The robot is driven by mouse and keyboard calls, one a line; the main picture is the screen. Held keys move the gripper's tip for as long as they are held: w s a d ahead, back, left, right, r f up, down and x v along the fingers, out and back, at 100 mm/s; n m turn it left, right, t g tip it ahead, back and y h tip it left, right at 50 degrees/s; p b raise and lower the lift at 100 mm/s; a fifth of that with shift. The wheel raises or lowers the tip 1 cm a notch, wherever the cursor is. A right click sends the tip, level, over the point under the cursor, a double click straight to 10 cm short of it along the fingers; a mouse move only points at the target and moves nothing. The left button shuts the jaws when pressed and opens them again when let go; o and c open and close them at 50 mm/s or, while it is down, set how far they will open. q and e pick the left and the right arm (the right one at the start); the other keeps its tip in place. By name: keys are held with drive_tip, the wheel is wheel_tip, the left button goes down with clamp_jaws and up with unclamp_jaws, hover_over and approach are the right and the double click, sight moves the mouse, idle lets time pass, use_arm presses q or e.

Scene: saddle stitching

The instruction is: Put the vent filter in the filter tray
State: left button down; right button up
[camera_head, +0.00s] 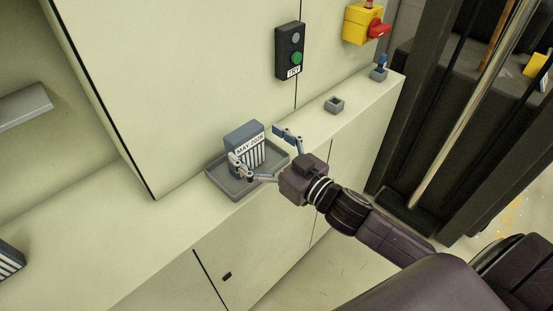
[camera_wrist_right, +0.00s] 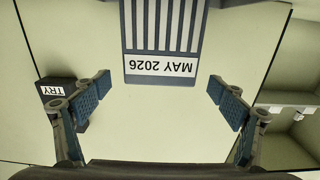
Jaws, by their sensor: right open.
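The vent filter (camera_head: 244,133) is a blue-grey block with white stripes and a "MAY 2026" label. It stands upright in the grey filter tray (camera_head: 219,181) on the ledge. In the right wrist view the filter (camera_wrist_right: 161,35) shows upside down at the top centre. My right gripper (camera_head: 258,147) is open at the filter, one finger on each side. In the right wrist view its fingertips (camera_wrist_right: 159,87) are spread wide, with visible gaps to the filter. The tray is not clear in the wrist view. My left gripper is not in view.
A striped block (camera_head: 10,261) lies at the left edge. A dark button box marked "TRY" (camera_head: 290,51) is on the wall above the tray. A small grey socket (camera_head: 334,105) and a blue-topped piece (camera_head: 379,72) stand farther right.

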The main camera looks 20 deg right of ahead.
drive_tip(key=b+v, duration=0.1)
drive_tip(key=v, duration=0.6)
drive_tip(key=shift+s, duration=0.3)
drive_tip(key=shift+d+r, duration=0.1)
drive_tip(key=w+d+f+m+g+h, duration=0.15)
drive_tip(key=d+f, duration=0.25)
drive_tip(key=f, duration=0.7)
drive_tip(key=d+f+m+g+h, duration=0.1)
drive_tip(key=d+f+g+h, duration=0.3)
drive_tip(key=f, duration=0.7)
drive_tip(key=s+d+f+g+h, duration=0.15)
drive_tip(key=s+f, duration=0.25)
drive_tip(key=f, duration=0.6)
drive_tip(key=s+d+f, duration=0.3)
drive_tip(key=s+f, duration=0.1)
drive_tip(key=f, duration=0.6)
drive_tip(key=s+a+f+g, duration=0.3)
drive_tip(key=s+f+g, duration=0.2)
drive_tip(key=s+f, duration=1.1)
drive_tip(key=s+a+f+g, duration=0.2)
drive_tip(key=s+a+f, duration=0.1)
drive_tip(key=s, duration=0.5)
drive_tip(key=s+a+f+g, duration=0.2)
drive_tip(key=s+a+f, duration=0.2)
drive_tip(key=s, duration=0.4)
drive_tip(key=shift+s+f+n+y, duration=0.4)
drive_tip(key=shift+f+n, duration=0.05)
drive_tip(key=shift+f, duration=0.3)
